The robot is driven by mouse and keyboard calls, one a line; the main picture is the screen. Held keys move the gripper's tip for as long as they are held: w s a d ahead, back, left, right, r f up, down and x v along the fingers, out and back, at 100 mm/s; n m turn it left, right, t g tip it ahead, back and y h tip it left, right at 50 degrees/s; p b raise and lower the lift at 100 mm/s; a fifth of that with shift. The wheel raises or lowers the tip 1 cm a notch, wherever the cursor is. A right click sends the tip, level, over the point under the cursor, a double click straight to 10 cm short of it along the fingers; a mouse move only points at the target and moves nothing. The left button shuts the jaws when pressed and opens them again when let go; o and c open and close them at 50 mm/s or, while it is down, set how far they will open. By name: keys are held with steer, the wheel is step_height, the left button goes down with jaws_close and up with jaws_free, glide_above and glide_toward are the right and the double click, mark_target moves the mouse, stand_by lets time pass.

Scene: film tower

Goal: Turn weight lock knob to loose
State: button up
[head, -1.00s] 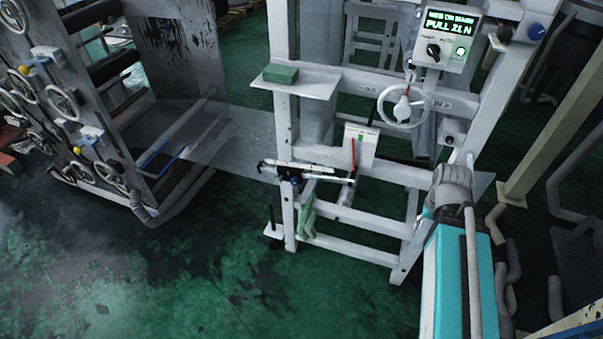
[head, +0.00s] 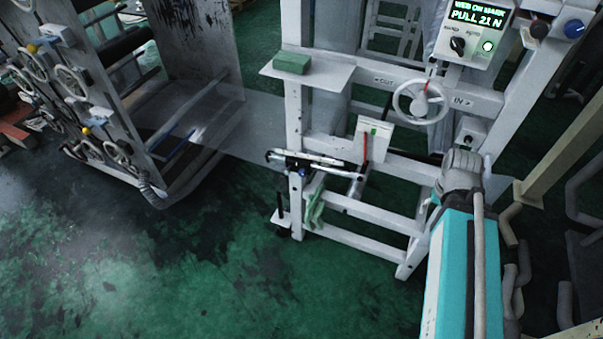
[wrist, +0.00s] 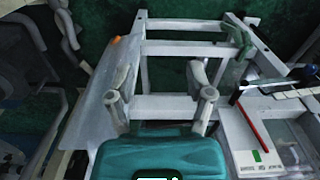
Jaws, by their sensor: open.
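A small dark blue knob (head: 302,173) shows at the left end of the pale lever bar (head: 318,158), by the frame's left post. It may be the weight lock knob; its setting is too small to read. In the wrist view, a blue-black knob (wrist: 312,69) at the right edge is probably the same one. My gripper (wrist: 160,84) is open and empty in the wrist view, over the frame's lower rails, well left of that knob. The head view does not show the fingers; my arm stands right of the frame.
A handwheel (head: 420,101) and a lit control box (head: 474,30) are on the frame's right. A white panel with a red pointer (head: 366,148) sits mid-frame. A shelf holds a green block (head: 292,63). A roller machine (head: 95,100) stands left. Green floor in front is clear.

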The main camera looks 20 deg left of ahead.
steer(key=w+a+f+m+t+h+b, duration=0.15)
steer(key=w+a+f+h+b, duration=0.3)
steer(key=f+b, duration=0.45)
steer(key=t+y+b, duration=0.3)
steer(key=t+b, duration=1.4)
steer(key=b, duration=1.3)
glide_toward(301, 175)
steer(key=s, duration=0.3)
steer(key=shift+s+a+r+g, duration=0.2)
steer(key=shift+a+r+g, duration=0.05)
steer(key=shift+r, duration=0.05)
steer(key=shift+w, duration=0.15)
steer(key=shift+w+d, duration=0.25)
steer(key=shift+w, duration=2)
steer(key=shift+w+d, duration=0.25)
steer(key=shift+w, duration=2)
steer(key=shift+w+d, duration=0.25)
steer(key=shift+w, duration=2)
